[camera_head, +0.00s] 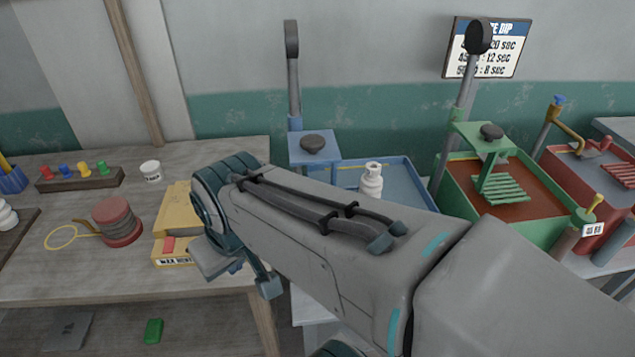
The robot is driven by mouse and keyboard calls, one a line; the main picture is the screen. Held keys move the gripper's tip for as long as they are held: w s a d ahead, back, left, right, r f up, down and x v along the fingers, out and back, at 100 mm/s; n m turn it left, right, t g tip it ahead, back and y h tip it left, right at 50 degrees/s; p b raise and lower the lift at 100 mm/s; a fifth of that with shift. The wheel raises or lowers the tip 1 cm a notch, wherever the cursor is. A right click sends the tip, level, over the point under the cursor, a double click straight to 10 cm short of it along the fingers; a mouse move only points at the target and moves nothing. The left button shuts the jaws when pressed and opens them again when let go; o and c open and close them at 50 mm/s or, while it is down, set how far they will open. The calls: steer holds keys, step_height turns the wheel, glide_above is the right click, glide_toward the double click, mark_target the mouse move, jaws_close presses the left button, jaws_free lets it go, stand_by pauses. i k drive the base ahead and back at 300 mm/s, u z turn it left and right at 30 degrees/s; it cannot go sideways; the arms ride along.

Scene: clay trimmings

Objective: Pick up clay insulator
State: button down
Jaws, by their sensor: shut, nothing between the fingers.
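A white, ribbed clay insulator (371,184) stands upright in the blue tray (408,178) at the middle of the view. Its lower part is hidden behind my arm. Another white ribbed piece (7,214) shows at the far left edge, cut off by the frame. My gripper (267,287) is only partly seen, below the far end of my arm, near the right edge of the wooden table. It is shut and empty, left of the insulator and apart from it.
The wooden table (75,268) holds a red wire spool (117,222), yellow boxes (176,212), a white cup (150,171) and a rack of coloured pegs (80,180). A blue post stand (313,148) rises beside the blue tray. Green (548,232) and red (573,180) dip tanks stand right.

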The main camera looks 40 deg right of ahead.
mark_target(370, 185)
steer(key=u, duration=0.3)
steer(key=k, duration=0.85)
steer(key=z, duration=1.45)
steer(key=i, duration=1)
